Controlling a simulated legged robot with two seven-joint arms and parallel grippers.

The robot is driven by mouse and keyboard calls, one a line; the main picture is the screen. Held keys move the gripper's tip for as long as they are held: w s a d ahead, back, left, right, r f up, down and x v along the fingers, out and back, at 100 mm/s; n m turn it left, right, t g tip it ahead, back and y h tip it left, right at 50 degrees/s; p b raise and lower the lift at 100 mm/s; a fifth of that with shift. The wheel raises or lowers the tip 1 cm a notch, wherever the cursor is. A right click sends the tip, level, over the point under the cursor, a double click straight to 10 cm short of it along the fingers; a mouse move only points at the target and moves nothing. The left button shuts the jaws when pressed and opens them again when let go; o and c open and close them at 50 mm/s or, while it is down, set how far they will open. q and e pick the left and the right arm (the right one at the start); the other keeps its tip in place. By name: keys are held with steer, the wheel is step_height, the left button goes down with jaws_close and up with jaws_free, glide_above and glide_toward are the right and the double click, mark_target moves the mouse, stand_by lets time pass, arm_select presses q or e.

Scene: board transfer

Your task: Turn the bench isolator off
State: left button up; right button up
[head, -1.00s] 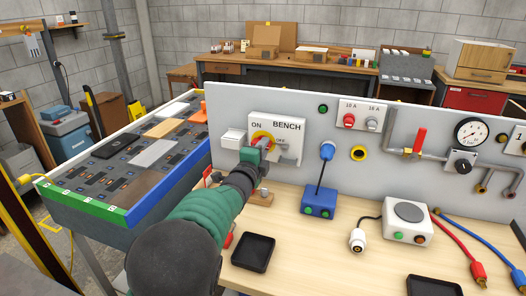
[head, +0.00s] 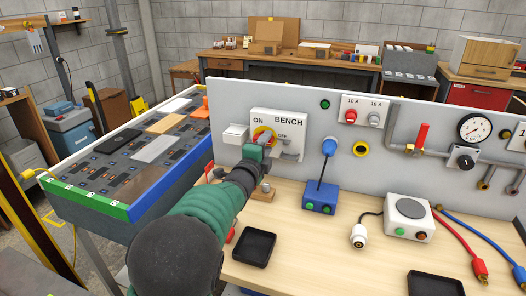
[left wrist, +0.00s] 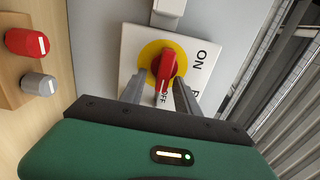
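The bench isolator (head: 288,123) is a white plate marked ON, BENCH and OFF on the grey upright panel. Its red handle (left wrist: 168,68) sits on a yellow disc (left wrist: 147,54). In the left wrist view the handle's white-marked end points down beside the OFF lettering. My left gripper (head: 263,143) is at the isolator and partly covers the disc in the head view. In the left wrist view my left gripper (left wrist: 159,90) has its two grey fingers apart, one on each side of the handle's lower end, with gaps visible. My right gripper is not in view.
A white box (head: 236,134) is left of the isolator. A blue-topped lever (head: 328,147) rises from a blue box (head: 320,197) to the right. Red and grey knobs (left wrist: 27,42) show in the wrist view. A black tray (head: 254,249) lies on the bench.

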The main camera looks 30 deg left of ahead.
arm_select(q)
steer(key=p+v, duration=0.1)
steer(key=v, duration=1.5)
steer(key=shift+s+d, duration=0.25)
